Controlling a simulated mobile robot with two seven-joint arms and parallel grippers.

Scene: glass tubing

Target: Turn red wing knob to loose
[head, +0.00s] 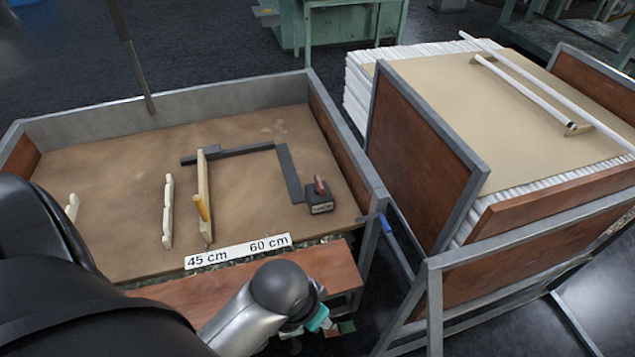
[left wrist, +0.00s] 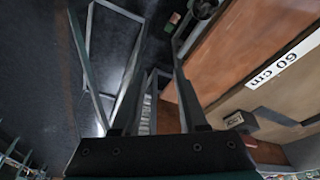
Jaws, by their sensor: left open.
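The red wing knob (head: 319,186) stands upright on a small black block (head: 320,204) with a white label, toward the right side of the bench top. My right gripper is in neither view.
The brown bench top (head: 130,200) has raised side walls, dark bars (head: 290,172), wooden uprights (head: 168,210) and a 45 cm/60 cm strip (head: 237,252). A blue-handled part (head: 385,222) is at its right edge. A cart of white tubes (head: 357,90) stands right.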

